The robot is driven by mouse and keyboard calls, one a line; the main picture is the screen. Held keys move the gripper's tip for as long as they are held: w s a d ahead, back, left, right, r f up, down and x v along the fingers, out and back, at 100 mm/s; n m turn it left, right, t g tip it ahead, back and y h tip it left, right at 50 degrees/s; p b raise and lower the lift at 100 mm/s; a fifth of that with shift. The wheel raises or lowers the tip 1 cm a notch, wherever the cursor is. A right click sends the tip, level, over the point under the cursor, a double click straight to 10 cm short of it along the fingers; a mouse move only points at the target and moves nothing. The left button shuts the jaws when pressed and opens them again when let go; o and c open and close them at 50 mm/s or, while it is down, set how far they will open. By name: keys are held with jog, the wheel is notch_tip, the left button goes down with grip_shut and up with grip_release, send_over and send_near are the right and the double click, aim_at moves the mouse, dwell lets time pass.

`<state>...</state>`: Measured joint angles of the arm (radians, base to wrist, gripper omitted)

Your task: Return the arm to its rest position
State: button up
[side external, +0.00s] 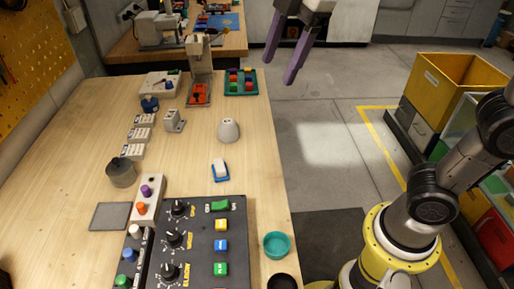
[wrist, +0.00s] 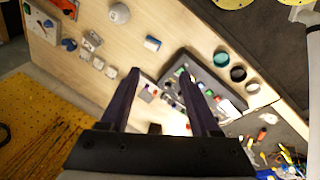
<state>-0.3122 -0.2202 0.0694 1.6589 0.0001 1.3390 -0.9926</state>
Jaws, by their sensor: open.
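My gripper (side external: 279,58) hangs in the air at the top of the side external view, beyond the right edge of the bench top. Its two purple fingers are apart, with nothing between them. In the wrist view my gripper (wrist: 160,88) also shows open and empty, with both dark fingers pointing over the bench. The wooden bench (side external: 75,165) lies below and apart from the fingers. The upper part of the gripper is cut off by the frame in the side external view.
A black control panel (side external: 200,267) with knobs and coloured buttons stands at the bench front. A teal ring (side external: 277,245) sits at the right edge. A white dome (side external: 228,130), a blue-and-white block (side external: 220,170) and a coloured tray (side external: 241,82) stand farther back. Yellow bins (side external: 450,95) stand right.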

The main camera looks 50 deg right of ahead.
jog(key=s+d+f+m+t, duration=0.2)
jog(key=s+d+f+m, duration=0.2)
jog(key=s+d+m, duration=0.4)
jog(key=s+d+f+m+h, duration=0.1)
jog(key=s+f+m, duration=0.4)
jog(key=f+m, duration=0.2)
jog(key=shift+s+d+f, duration=0.15)
jog(key=shift+d+f, duration=0.15)
jog(key=shift+f, duration=0.8)
dwell(1.3)
